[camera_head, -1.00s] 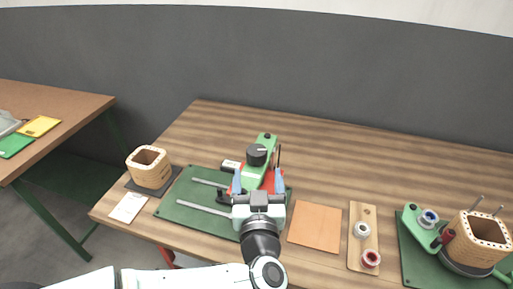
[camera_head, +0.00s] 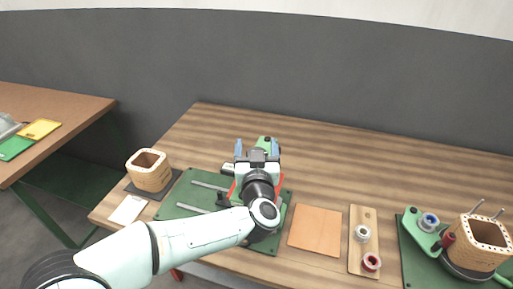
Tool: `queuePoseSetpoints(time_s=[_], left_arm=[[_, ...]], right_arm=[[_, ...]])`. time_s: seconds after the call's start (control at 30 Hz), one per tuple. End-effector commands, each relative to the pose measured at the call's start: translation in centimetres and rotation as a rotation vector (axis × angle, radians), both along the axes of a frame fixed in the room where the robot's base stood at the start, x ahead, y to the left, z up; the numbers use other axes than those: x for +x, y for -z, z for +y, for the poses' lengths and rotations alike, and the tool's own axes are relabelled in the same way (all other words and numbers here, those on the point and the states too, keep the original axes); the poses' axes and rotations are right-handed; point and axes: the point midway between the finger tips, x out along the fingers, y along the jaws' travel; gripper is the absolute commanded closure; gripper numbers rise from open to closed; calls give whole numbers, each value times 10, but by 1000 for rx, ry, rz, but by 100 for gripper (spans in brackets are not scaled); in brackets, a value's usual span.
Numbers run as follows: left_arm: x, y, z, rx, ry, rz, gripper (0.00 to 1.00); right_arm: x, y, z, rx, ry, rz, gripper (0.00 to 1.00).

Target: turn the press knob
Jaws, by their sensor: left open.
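The press is a green and red device on a green base plate (camera_head: 180,200) with two grey rails. Its green top end (camera_head: 264,141) shows just beyond my left gripper (camera_head: 257,148). The dark press knob is mostly or wholly hidden behind the gripper and wrist. My left gripper is open, with its blue fingers spread to either side of where the knob stands. I cannot tell whether the fingers touch it. My right gripper is not in view.
A wooden coil former (camera_head: 149,172) stands at the left, with a white card (camera_head: 128,209) in front. An orange sheet (camera_head: 315,231), a wooden board (camera_head: 357,252) with spools and another coil fixture (camera_head: 466,246) are at the right. The table's back is clear.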

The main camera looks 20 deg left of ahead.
Motion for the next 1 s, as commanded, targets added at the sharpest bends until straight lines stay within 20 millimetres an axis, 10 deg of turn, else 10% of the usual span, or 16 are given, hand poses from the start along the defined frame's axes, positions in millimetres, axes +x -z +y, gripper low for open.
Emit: queuePoseSetpoints(time_s=[0.17, 1.0], left_arm=[[0, 0, 0, 0, 0, 0, 72], [-3, -3, 2, 1, -391, 2, 71]], right_arm=[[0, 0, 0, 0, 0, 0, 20], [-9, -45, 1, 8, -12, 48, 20]])
